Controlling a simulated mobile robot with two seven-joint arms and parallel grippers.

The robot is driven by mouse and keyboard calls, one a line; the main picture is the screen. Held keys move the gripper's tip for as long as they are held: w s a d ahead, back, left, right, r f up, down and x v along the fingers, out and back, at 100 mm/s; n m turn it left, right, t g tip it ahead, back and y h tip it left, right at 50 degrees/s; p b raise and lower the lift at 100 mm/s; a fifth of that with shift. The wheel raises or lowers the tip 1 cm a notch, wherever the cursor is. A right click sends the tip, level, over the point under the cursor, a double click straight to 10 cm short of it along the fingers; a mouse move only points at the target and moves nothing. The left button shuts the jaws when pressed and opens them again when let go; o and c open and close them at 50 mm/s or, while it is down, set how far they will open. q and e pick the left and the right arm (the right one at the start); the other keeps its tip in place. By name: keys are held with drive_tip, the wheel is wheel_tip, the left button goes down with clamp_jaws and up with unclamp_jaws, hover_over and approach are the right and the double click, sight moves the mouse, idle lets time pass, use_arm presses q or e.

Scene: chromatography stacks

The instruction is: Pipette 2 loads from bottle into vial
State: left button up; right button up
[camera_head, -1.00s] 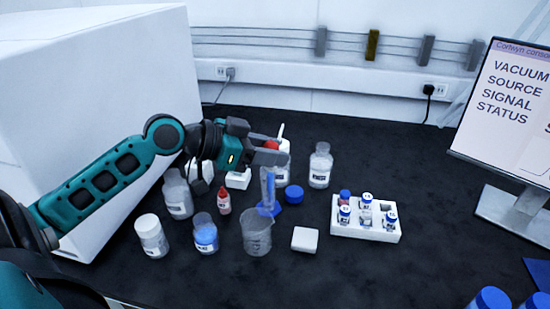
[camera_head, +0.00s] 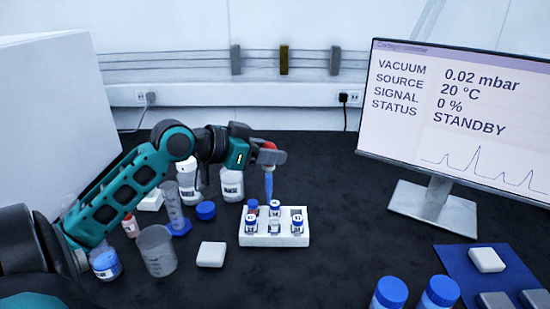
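My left gripper (camera_head: 272,157) is shut on a pipette with a red bulb (camera_head: 268,146) and a blue-looking stem (camera_head: 268,183). The pipette hangs upright, its tip close above or behind the back row of vials; its exact depth is unclear. The white rack (camera_head: 262,241) holds several small vials, mostly blue-capped. The front middle vial (camera_head: 274,227) shows no clear blue cap. Labelled bottles stand left: a clear one (camera_head: 231,184), a white one (camera_head: 188,182) and a small one with blue contents (camera_head: 106,265). My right gripper is not in view.
A graduated cylinder (camera_head: 173,205), loose blue cap (camera_head: 206,211), beaker (camera_head: 157,252), small red-labelled bottle (camera_head: 130,226) and white block (camera_head: 211,255) stand left of the rack. The monitor (camera_head: 440,215) stands right, reading STANDBY. Blue-capped containers (camera_head: 390,293) are at front.

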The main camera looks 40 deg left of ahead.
sight(264, 167)
use_arm(q)
drive_tip(key=shift+w+d, duration=0.3)
drive_tip(key=shift+w, duration=0.15)
drive_tip(key=shift+f, duration=0.15)
drive_tip(key=shift+f+b, duration=0.8)
drive_tip(key=shift+b, duration=0.35)
wheel_tip(264, 167, down, 2)
drive_tip(key=b, duration=0.2)
drive_tip(key=shift+b, duration=0.3)
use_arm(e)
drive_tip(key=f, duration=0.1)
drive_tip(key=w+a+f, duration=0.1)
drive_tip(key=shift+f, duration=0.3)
use_arm(q)
drive_tip(key=shift+p, duration=0.9)
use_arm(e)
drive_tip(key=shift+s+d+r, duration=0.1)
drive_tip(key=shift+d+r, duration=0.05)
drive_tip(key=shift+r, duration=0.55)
use_arm(q)
clamp_jaws()
